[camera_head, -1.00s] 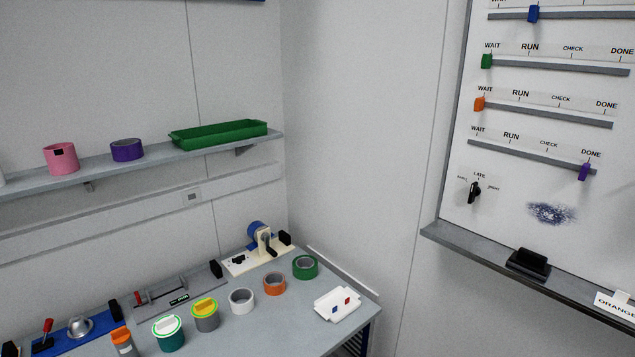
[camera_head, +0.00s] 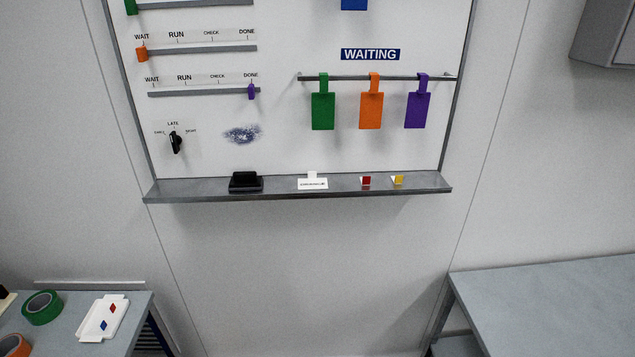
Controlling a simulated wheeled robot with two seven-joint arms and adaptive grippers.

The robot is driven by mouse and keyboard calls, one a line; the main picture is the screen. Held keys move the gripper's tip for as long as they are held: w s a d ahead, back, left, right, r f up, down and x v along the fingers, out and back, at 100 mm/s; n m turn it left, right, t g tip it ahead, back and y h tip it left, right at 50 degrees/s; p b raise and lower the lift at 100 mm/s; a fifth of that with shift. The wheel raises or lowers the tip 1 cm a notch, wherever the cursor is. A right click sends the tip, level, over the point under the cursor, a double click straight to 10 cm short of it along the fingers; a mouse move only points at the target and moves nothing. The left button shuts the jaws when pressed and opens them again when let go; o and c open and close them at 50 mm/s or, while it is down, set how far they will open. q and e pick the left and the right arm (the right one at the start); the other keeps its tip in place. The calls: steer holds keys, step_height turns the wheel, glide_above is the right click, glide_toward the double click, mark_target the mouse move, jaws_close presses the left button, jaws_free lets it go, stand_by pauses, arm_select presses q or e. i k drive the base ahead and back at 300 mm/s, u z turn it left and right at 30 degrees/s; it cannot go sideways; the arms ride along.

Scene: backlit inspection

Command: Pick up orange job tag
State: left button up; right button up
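The orange job tag (camera_head: 371,110) hangs from the grey rail (camera_head: 390,77) under the WAITING label (camera_head: 370,54) on the white wall board. It hangs between a green tag (camera_head: 323,110) on its left and a purple tag (camera_head: 417,110) on its right, apart from both. Neither of my grippers shows in the head view.
A ledge (camera_head: 300,189) below the board holds a black eraser-like block (camera_head: 245,181), a white card (camera_head: 312,183) and small red (camera_head: 366,181) and yellow (camera_head: 398,180) pieces. A workbench (camera_head: 66,342) is at lower left, a grey table (camera_head: 560,295) at lower right.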

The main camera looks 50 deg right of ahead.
mark_target(371, 101)
steer(key=z, duration=0.95)
steer(key=k, duration=0.2)
steer(key=z, duration=0.7)
steer(key=i, duration=0.4)
steer(key=u, duration=0.1)
